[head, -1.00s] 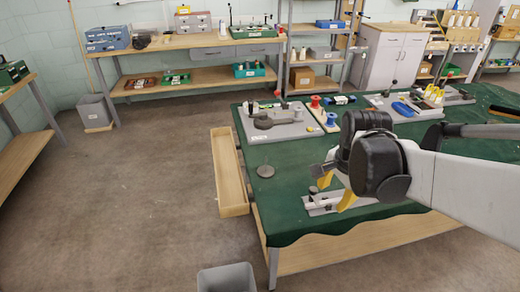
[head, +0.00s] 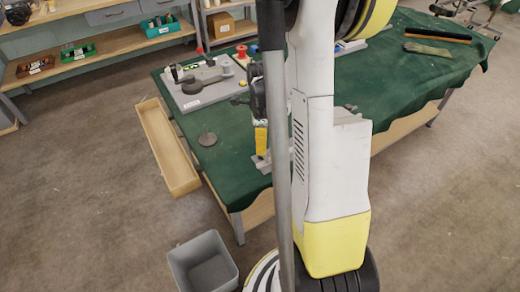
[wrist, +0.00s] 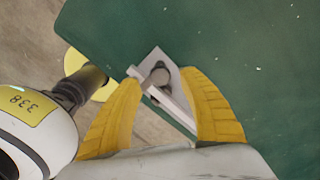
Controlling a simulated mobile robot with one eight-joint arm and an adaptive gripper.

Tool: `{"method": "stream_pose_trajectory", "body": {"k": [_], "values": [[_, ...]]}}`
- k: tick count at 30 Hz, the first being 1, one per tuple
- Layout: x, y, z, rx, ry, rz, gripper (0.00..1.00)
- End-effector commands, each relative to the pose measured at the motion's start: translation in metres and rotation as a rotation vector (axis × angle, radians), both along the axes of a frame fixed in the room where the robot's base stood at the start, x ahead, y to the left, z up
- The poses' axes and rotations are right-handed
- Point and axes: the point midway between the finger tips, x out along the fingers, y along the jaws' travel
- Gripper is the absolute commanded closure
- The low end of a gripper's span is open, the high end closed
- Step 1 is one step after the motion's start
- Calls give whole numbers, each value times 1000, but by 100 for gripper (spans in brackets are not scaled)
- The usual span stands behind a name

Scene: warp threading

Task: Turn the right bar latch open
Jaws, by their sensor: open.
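In the wrist view a small light-grey latch fitting (wrist: 160,60) lies on the green cloth, with a dark round knob or pivot (wrist: 157,77). A pale bar (wrist: 166,103) runs diagonally across it. My gripper (wrist: 160,78) has its two yellow fingers apart, one on each side of the fitting, with nothing held. Whether the fingers touch the bar I cannot tell. In the head view one yellow finger (head: 261,138) shows above a small part of the grey fitting (head: 262,162); my arm hides most of it. Whether this is the right bar latch is unclear.
A wooden tray (head: 168,150) runs along the table's left side. A grey bin (head: 203,262) stands on the floor.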

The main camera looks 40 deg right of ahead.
Motion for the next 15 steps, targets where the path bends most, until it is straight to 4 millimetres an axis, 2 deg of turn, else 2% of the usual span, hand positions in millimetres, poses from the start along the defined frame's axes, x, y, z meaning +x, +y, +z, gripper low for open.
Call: {"method": "stream_pose_trajectory", "body": {"k": [1, 6, 15], "values": [[1, 0, -10, 0, 0, 0, 51], [0, 0, -23, 0, 0, 1, 51], [0, 0, -24, 0, 0, 1, 51]]}}
